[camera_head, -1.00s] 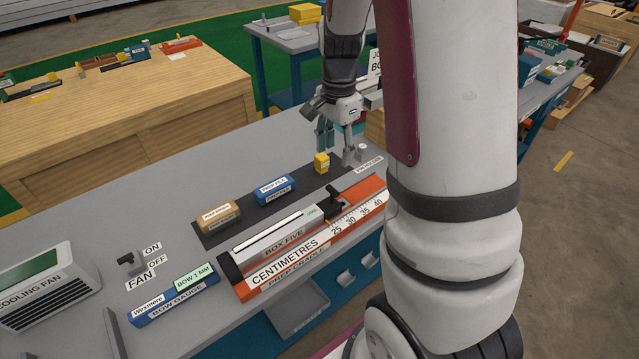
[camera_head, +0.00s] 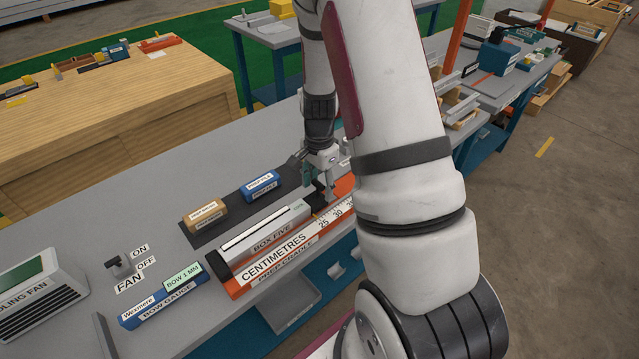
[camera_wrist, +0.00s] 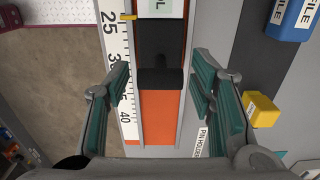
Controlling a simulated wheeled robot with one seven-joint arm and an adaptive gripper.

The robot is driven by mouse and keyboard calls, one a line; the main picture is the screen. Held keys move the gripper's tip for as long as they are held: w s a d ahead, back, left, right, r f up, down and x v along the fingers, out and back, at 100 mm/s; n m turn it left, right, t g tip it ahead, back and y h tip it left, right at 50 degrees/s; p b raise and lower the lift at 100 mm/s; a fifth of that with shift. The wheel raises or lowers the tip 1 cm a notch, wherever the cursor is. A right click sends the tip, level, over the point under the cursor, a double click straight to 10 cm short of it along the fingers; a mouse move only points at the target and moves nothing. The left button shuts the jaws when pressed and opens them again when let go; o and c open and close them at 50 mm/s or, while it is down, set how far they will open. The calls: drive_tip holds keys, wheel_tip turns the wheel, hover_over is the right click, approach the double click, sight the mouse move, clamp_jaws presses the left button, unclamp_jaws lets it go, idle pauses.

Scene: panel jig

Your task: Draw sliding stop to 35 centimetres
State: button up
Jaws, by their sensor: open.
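The sliding stop (camera_head: 317,196) is a black block with a raised handle on an orange rail. In the wrist view the stop (camera_wrist: 160,40) lies at top centre, with a yellow pointer (camera_wrist: 128,16) beside the 25 mark. The white centimetre scale (camera_wrist: 119,70) runs along the left of the rail, with 40 nearer me. My gripper (camera_wrist: 162,88) is open and empty, its teal fingers on either side of the rail. In the head view my gripper (camera_head: 326,186) is just above the stop. I cannot tell whether it touches; my arm hides the scale's far end.
A yellow block (camera_wrist: 261,109) and a blue profile block (camera_wrist: 292,18) lie right of the rail in the wrist view. The bow gauge (camera_head: 160,297), fan switch (camera_head: 119,265) and cooling fan (camera_head: 40,290) stand on the bench at left.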

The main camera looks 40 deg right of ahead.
drive_tip(key=shift+c, duration=0.2)
clamp_jaws()
drive_tip(key=d+b, duration=0.1)
drive_tip(key=d, duration=0.2)
drive_tip(key=d+b, duration=0.1)
drive_tip(key=d, duration=0.3)
drive_tip(key=d+b, duration=0.1)
drive_tip(key=d, duration=0.2)
drive_tip(key=shift+w+d, duration=0.25)
drive_tip(key=shift+d, duration=0.35)
drive_tip(key=shift+o, duration=0.2)
unclamp_jaws()
wheel_tip(320, 180, up, 12)
